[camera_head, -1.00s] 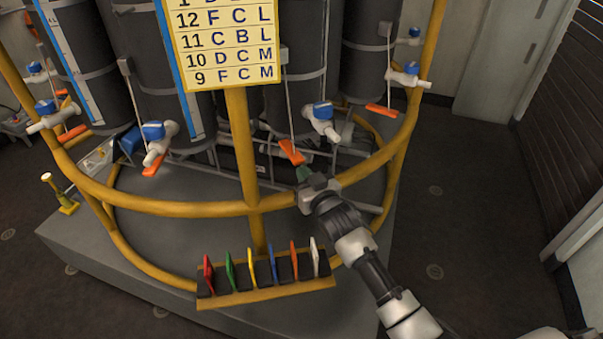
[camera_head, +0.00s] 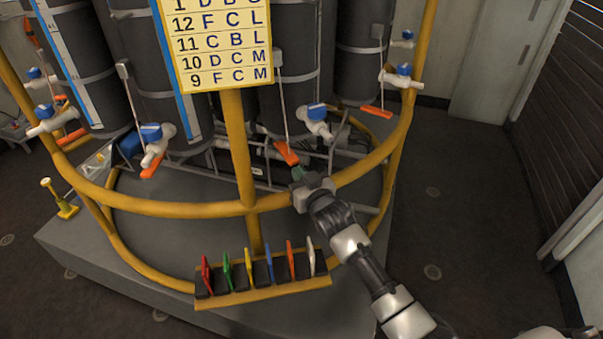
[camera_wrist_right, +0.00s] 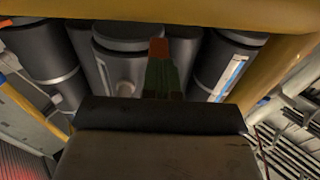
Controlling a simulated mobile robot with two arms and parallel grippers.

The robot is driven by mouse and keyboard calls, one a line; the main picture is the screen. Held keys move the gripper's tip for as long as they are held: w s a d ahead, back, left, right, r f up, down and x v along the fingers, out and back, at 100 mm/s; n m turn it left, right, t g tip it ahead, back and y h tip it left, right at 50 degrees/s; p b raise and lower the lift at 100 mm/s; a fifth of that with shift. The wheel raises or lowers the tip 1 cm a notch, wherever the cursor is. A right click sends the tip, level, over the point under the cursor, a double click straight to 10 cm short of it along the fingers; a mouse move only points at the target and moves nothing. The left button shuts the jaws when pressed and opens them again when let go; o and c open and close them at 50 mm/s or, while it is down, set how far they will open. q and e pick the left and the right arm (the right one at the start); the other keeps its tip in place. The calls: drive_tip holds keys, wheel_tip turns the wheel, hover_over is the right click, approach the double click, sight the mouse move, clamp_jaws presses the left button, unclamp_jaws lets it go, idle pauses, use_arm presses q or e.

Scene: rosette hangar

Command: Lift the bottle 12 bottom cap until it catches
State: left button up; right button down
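Dark grey bottles hang in a ring inside a yellow frame; I see no number on them, so I cannot tell which is bottle 12. An orange lever (camera_head: 287,153) hangs on a thin cord below the bottle (camera_head: 291,95) right of the yellow post. My right gripper (camera_head: 298,174) is just below this lever, its green fingertips close to it. In the right wrist view the green fingers (camera_wrist_right: 162,78) look together, with orange (camera_wrist_right: 158,48) at their tip. Contact with the lever is unclear. The bottle's bottom cap is not clearly seen. My left gripper is out of view.
The yellow rail (camera_head: 180,209) curves around the bottles, and my right arm reaches over it. A yellow post (camera_head: 238,150) carries a lettered chart (camera_head: 222,45). White valves with blue tops (camera_head: 317,111) stick out nearby. A rack (camera_head: 262,293) holds several coloured tags.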

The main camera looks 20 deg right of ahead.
sight(299, 162)
drive_tip(key=r, duration=0.2)
drive_tip(key=r+p, duration=0.1)
drive_tip(key=r, duration=0.1)
drive_tip(key=shift+w+t, duration=0.25)
drive_tip(key=shift+t, duration=0.05)
drive_tip(key=shift+w+f, duration=0.15)
drive_tip(key=shift+f, duration=0.3)
drive_tip(key=shift+s+a+f+b, duration=0.1)
drive_tip(key=shift+s+f+b, duration=0.15)
drive_tip(key=shift+f+b, duration=0.5)
drive_tip(key=f, duration=0.1)
drive_tip(key=w+f, duration=0.2)
drive_tip(key=shift+w+a+f+b, duration=0.1)
drive_tip(key=shift+a+f+b, duration=0.05)
drive_tip(key=shift+a+b, duration=0.15)
drive_tip(key=shift+s+d, duration=0.15)
drive_tip(key=shift+s, duration=0.25)
drive_tip(key=shift+s+f, duration=0.1)
drive_tip(key=shift+s, duration=0.05)
drive_tip(key=shift+f+b, duration=0.3)
drive_tip(key=shift+f, duration=0.05)
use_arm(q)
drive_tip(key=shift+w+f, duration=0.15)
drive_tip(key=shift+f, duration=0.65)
use_arm(e)
drive_tip(key=shift+d+r, duration=0.1)
